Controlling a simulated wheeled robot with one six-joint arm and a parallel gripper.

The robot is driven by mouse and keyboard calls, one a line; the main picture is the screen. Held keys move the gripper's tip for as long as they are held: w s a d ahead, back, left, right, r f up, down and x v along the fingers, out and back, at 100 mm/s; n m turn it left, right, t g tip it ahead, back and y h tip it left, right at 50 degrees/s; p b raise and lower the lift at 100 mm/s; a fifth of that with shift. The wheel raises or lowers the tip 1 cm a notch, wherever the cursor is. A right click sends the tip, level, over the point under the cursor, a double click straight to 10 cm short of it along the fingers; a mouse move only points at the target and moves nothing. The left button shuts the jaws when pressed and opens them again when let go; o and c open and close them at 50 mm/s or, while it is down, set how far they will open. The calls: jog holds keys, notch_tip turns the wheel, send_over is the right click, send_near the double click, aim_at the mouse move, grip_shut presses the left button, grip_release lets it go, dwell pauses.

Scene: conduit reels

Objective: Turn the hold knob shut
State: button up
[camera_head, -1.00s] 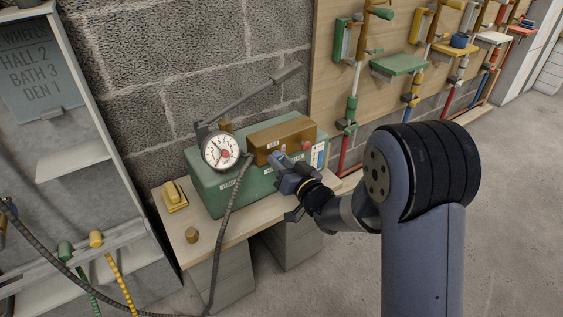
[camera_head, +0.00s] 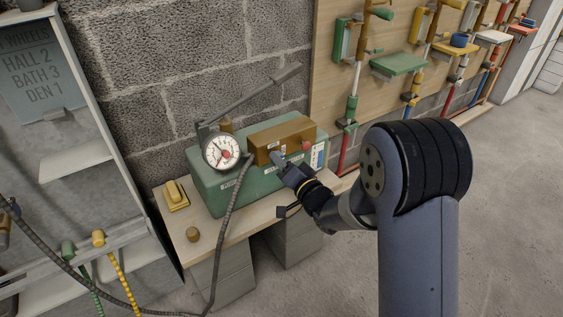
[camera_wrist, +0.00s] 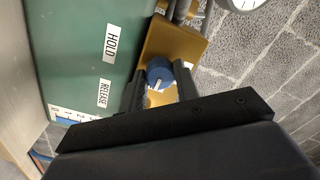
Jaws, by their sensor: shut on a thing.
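A blue knob (camera_wrist: 160,72) with a pale line on its face sits on the brass block (camera_wrist: 172,42) in the wrist view. My gripper (camera_wrist: 161,84) is shut on this knob, with one dark finger on each side. The head view shows the gripper (camera_head: 283,166) at the front of the brass block (camera_head: 283,130), on the green box (camera_head: 212,188). A red knob (camera_head: 307,145) is right of the blue one. The fingers hide part of the blue knob.
A round dial gauge (camera_head: 221,152) and a lever (camera_head: 250,102) stand left of the brass block. A dark hose (camera_head: 233,197) hangs across the bench front. A yellow block (camera_head: 175,195) and a small brown cylinder (camera_head: 192,234) are on the wooden bench (camera_head: 222,238).

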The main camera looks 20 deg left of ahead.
dwell(0.3)
jog(key=o, duration=1)
jog(key=shift+d, duration=0.1)
jog(key=p+v, duration=0.1)
jog(key=v, duration=0.9)
jog(key=shift+s+d+p, duration=0.2)
jog(key=shift+p, duration=0.2)
jog(key=b+x, duration=0.2)
jog(key=x, duration=0.8)
jog(key=shift+w+a, duration=0.25)
jog(key=shift+a, duration=0.05)
